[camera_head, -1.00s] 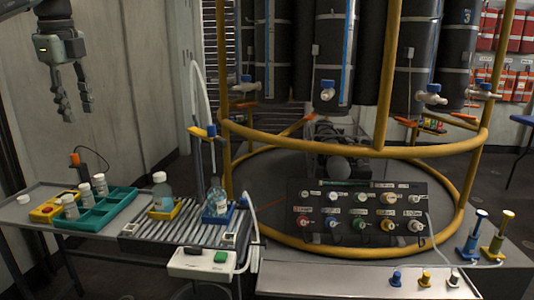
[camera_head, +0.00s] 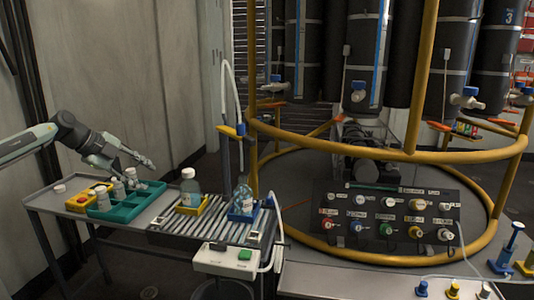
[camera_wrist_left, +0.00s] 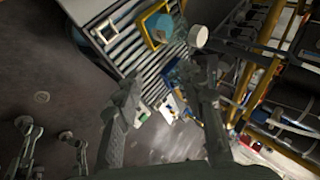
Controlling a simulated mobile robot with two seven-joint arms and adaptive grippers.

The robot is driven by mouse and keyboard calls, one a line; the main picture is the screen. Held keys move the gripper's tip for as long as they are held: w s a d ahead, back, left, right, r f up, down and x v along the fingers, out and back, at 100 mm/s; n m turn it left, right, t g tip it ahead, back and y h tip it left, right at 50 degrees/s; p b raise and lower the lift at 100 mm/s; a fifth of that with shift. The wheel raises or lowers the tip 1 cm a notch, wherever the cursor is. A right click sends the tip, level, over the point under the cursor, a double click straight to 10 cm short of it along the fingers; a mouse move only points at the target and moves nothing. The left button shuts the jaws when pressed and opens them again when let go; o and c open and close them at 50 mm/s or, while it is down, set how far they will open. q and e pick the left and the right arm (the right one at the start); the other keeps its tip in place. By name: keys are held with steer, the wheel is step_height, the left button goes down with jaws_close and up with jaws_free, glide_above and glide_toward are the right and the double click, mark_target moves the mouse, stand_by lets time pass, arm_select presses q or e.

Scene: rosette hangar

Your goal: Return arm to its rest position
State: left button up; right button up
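My left gripper (camera_head: 140,170) reaches in from the left in the head view, above the green tray (camera_head: 107,214) on the side table. Its fingers are spread and point right, toward a capped bottle (camera_head: 190,186) in a yellow holder. In the left wrist view the two fingers of the left gripper (camera_wrist_left: 165,88) are apart with nothing held between them. My right gripper is not identifiable in either view.
Small white-capped vials (camera_head: 118,188) stand in the green tray, close to the left gripper. A second bottle (camera_head: 242,193) sits in a blue holder on the roller rack (camera_head: 213,226). A yellow ring frame (camera_head: 390,154) and a connector panel (camera_head: 385,217) stand at right.

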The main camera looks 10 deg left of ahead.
arm_select(q)
steer(key=d+f+n+t+h, duration=0.2)
steer(key=d+f+t, duration=0.5)
steer(key=d, duration=0.5)
steer(key=s+a+f+n+y, duration=1.1)
steer(key=s, duration=0.4)
steer(key=s+a+f+n+g+y, duration=0.1)
steer(key=s+a+f+g, duration=0.15)
steer(key=s, duration=0.55)
steer(key=s+a+f+g+y, duration=0.1)
steer(key=s+a+f+g, duration=0.15)
steer(key=s, duration=0.45)
steer(key=s+a+f+n+g+y, duration=0.15)
steer(key=s+g, duration=0.25)
steer(key=s, duration=0.4)
steer(key=s+d+f+n+g+h+p, duration=0.1)
steer(key=s+d+f+n+h, duration=0.1)
steer(key=d+f, duration=0.5)
steer(key=s+d+f+n+g+h, duration=0.1)
steer(key=s+d+f+n+h, duration=0.2)
steer(key=d+f, duration=0.5)
steer(key=shift+s+d+f+h+p, duration=0.15)
steer(key=shift+s+d+h+p, duration=0.15)
steer(key=shift+d, duration=2.45)
arm_select(e)
steer(key=shift+a+f, duration=0.15)
steer(key=shift+f, duration=1.9)
